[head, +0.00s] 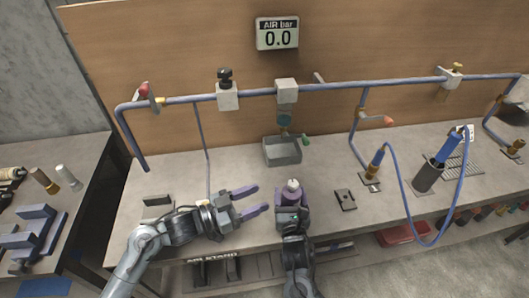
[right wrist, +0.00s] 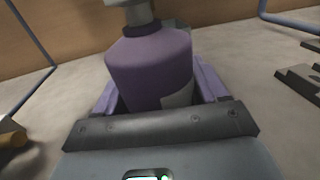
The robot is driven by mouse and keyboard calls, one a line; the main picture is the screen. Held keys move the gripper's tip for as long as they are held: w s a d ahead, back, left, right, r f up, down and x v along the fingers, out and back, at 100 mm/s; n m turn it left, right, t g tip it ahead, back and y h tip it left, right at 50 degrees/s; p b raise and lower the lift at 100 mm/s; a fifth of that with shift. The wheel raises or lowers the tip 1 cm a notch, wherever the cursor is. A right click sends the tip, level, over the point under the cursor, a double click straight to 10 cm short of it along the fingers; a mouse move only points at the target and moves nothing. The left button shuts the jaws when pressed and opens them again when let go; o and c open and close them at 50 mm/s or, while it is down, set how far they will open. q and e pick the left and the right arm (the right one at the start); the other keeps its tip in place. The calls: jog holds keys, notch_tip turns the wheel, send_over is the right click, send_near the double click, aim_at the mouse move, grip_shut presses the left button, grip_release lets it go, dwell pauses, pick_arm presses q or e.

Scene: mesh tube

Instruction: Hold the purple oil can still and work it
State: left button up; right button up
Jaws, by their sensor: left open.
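The purple oil can (head: 292,190) stands upright near the front edge of the bench, its pale top showing. In the right wrist view the can (right wrist: 152,65) fills the middle, with a dark collar and grey neck above the purple body; its tip is out of frame. My right gripper (head: 292,212) comes from the front with a finger along each side of the can, apparently against its body. In the right wrist view its purple fingers (right wrist: 160,90) flank the can. My left gripper (head: 256,199) is open and empty just left of the can, its fingers pointing right.
A grey tray (head: 282,152) sits behind the can under a pipe-mounted unit. A small dark plate (head: 345,200) lies to the right. A blue tool in a dark holder (head: 428,176) with a looping hose stands farther right. An air pipe (head: 350,87) runs along the back board.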

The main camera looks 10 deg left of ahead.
jog(key=o, duration=0.4)
jog(key=shift+c, duration=0.2)
